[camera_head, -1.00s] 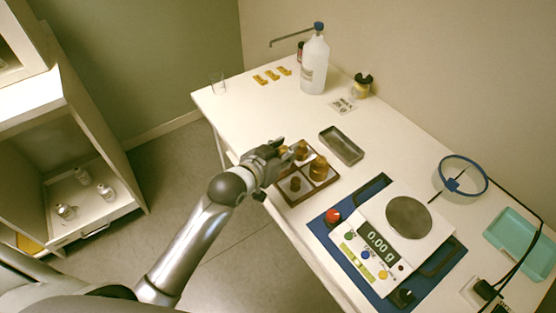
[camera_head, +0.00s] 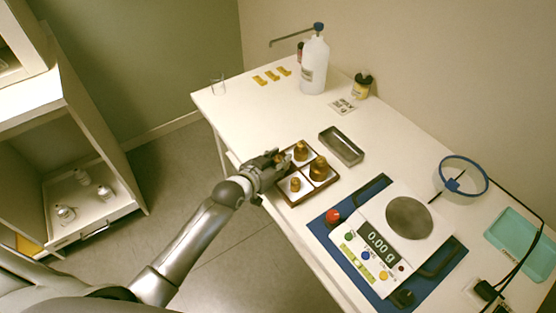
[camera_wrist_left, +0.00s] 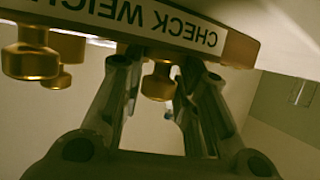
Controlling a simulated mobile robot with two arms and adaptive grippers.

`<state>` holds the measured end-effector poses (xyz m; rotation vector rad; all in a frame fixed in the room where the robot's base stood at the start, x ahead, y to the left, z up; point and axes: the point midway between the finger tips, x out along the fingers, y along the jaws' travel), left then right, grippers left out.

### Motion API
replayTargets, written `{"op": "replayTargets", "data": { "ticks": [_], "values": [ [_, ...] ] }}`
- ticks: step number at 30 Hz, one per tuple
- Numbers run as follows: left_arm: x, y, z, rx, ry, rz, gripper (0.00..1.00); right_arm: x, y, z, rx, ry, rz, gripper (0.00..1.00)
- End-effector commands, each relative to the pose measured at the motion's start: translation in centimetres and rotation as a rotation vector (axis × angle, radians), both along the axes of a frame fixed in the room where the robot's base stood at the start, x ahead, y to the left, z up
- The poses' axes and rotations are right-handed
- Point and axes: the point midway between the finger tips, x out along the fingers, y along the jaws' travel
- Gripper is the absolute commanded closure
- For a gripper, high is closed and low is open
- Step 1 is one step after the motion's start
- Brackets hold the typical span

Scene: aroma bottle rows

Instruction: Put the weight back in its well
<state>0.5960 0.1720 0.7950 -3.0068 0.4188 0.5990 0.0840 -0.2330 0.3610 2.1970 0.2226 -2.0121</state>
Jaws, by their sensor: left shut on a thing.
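The wooden weight box (camera_head: 290,204) has several wells and stands at the table's left edge. Brass weights show in it: one at the back (camera_head: 300,152), a larger one at the right (camera_head: 319,170) and a small one at the front (camera_head: 295,185). My left gripper (camera_head: 277,159) is at the box's left corner, shut on a brass weight (camera_wrist_left: 158,84). In the left wrist view the fingers stand on both sides of this weight, by the box's "CHECK WEIGHTS" label (camera_wrist_left: 175,22). Whether it rests in its well is hidden. My right gripper is not in view.
A balance (camera_head: 436,236) reading 0.00 g stands on a blue mat (camera_head: 326,234) to the right of the box. An empty metal tray (camera_head: 341,146) lies behind the box. A white bottle (camera_head: 314,68) stands at the back. The table is clear left of the tray.

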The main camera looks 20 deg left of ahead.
Motion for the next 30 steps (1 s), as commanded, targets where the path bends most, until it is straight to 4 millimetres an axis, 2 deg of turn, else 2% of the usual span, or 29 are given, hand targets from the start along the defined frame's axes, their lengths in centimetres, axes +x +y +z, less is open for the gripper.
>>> {"op": "replayTargets", "data": {
  "ticks": [2,3,4,17,23,30],
  "values": [
    [0.0,0.0,-0.3,0.0,-0.001,0.0,1.0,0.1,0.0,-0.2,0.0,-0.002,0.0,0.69],
    [0.0,0.0,-0.3,0.0,0.001,0.0,0.66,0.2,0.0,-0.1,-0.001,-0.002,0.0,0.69],
    [0.0,0.0,-0.3,0.0,0.001,0.0,0.63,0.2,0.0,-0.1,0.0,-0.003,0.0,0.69],
    [-0.4,0.2,0.2,0.001,0.001,0.001,0.63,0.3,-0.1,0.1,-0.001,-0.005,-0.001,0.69],
    [-3.1,0.9,1.3,0.001,0.002,0.0,0.63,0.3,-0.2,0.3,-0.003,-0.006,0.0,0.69],
    [-7.4,2.1,3.1,0.003,0.002,-0.001,0.63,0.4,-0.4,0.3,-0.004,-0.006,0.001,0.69]
  ]
}}
